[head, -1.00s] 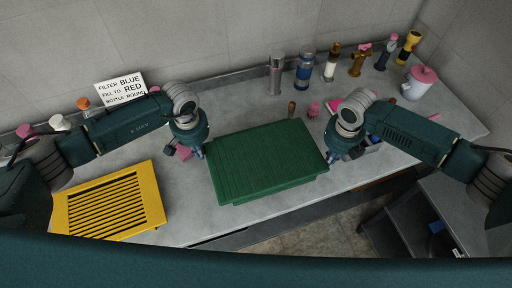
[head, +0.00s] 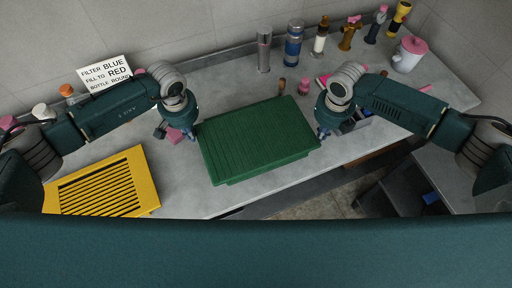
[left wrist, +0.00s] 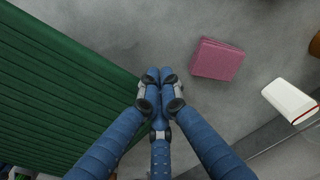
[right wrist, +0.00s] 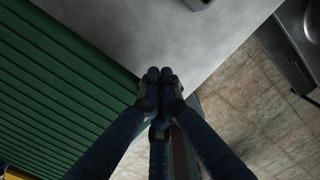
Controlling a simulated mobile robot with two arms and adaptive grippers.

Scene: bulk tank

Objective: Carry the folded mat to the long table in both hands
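The folded mat (head: 258,140) is a thick dark green ribbed slab lying flat over the grey counter, its front edge overhanging a smaller green part beneath. It also fills the left of the left wrist view (left wrist: 60,95) and of the right wrist view (right wrist: 55,95). My left gripper (head: 192,134) is at the mat's left edge and my right gripper (head: 323,132) at its right edge. In the wrist views the fingers of my left gripper (left wrist: 160,76) and right gripper (right wrist: 160,76) are together with nothing seen between them. Whether they touch the mat is unclear.
A yellow slatted grate (head: 105,183) lies left of the mat. A pink block (head: 174,136) is by my left gripper. Several bottles, including a blue one (head: 293,45), and a pink-lidded white jug (head: 408,55) stand behind. A dark cart (head: 395,190) stands at the right.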

